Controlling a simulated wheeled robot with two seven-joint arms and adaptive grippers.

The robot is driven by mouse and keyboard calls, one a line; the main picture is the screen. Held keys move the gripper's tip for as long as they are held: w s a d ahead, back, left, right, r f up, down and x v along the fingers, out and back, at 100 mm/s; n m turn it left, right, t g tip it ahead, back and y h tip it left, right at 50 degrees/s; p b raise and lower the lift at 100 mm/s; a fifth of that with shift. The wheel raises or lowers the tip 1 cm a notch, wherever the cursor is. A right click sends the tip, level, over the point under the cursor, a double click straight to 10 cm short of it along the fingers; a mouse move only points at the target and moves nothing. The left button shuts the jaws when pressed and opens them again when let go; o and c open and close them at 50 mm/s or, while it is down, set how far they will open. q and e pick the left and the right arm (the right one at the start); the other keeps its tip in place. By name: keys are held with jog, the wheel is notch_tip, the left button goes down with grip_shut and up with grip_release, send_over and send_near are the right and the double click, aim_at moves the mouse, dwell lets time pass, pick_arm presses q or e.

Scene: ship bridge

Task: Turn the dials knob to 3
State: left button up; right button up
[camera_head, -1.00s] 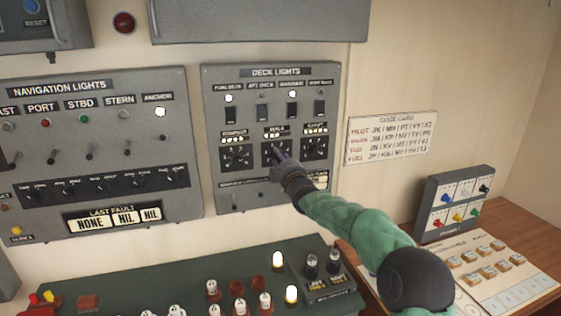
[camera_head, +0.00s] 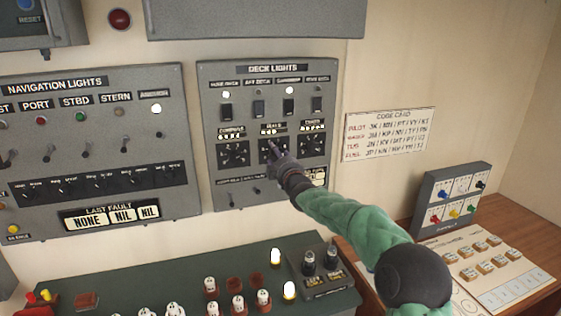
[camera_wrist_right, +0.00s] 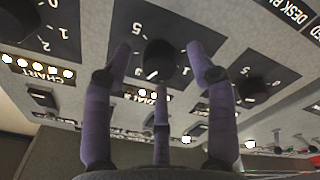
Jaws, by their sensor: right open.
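The dials knob (camera_wrist_right: 163,58) is the middle of three dark rotary knobs on the grey deck lights panel (camera_head: 210,100). In the right wrist view, which is upside down, its round black cap sits on a numbered black plate. I cannot read clearly which number its pointer marks. My right gripper (camera_head: 276,158) is in front of this knob and partly hides it in the head view. In the wrist view the gripper is open, two purple fingers on either side of the knob and a third below it, with visible gaps. My left gripper is not in view.
The chart knob (camera_head: 313,146) and compass knob (camera_head: 233,152) flank the dials knob closely. Toggle switches (camera_head: 258,107) are above. The navigation lights panel (camera_head: 90,105) is at the left. A code card (camera_head: 390,133) hangs at the right.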

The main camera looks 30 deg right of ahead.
jog(key=r+v, duration=0.1)
jog(key=v, duration=1.1)
jog(key=shift+f, duration=0.5)
jog(key=shift+w, duration=0.1)
